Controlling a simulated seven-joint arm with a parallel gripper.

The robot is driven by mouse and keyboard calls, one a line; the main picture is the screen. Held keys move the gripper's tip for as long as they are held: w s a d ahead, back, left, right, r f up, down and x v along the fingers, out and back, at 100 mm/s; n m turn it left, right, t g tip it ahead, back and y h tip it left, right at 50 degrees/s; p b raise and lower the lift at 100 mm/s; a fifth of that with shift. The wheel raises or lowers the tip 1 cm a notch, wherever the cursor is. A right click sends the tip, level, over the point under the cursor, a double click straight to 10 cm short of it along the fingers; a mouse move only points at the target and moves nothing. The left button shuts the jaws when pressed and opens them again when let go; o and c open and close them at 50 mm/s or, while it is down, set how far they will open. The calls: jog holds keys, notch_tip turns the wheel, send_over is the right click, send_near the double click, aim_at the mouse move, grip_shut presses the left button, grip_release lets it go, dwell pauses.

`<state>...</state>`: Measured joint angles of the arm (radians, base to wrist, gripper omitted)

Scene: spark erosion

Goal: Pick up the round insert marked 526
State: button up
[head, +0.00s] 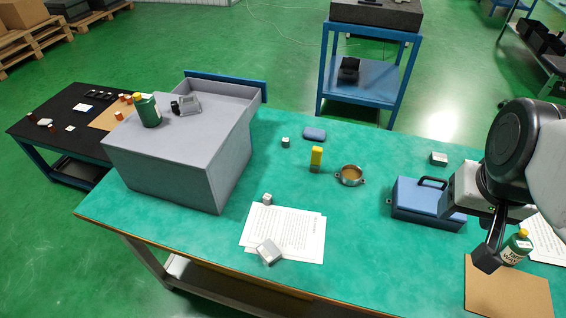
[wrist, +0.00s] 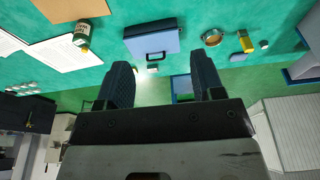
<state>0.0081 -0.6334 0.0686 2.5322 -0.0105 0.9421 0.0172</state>
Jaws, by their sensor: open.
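No marking 526 can be read in either view, so I cannot tell which piece is the round insert. A round metal ring-shaped part with side lugs (head: 350,175) lies on the green bench right of centre; it also shows in the wrist view (wrist: 213,38). Small light metal pieces lie on the bench: one near the back (head: 285,142), one above the papers (head: 267,199). My gripper (head: 488,256) hangs at the right, in front of the blue case and near a green bottle. Its two fingers stand apart in the wrist view (wrist: 162,80), with nothing between them.
A blue case (head: 425,205) with a raised handle, a yellow-topped item (head: 316,158), a green bottle (head: 516,248), papers (head: 285,222) and a brown board (head: 505,290) occupy the rest.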

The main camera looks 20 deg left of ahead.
dwell(0.3)
jog(key=w+a+f+m+g+y, duration=0.2)
jog(key=w+a+f+g+y, duration=0.1)
jog(key=w+a+f, duration=0.4)
jog(key=w+a+f+m+g+y, duration=0.2)
jog(key=w+a+f+g+y, duration=0.15)
jog(key=w+a, duration=0.4)
jog(key=m+g+y, duration=0.3)
jog(key=m+y, duration=0.2)
jog(key=m, duration=0.2)
send_near(268, 196)
jog(key=shift+x, duration=0.8)
jog(key=shift+f+g, duration=0.15)
jog(key=shift+g, duration=0.1)
jog(key=shift+x, duration=1.25)
jog(key=shift+a, duration=0.1)
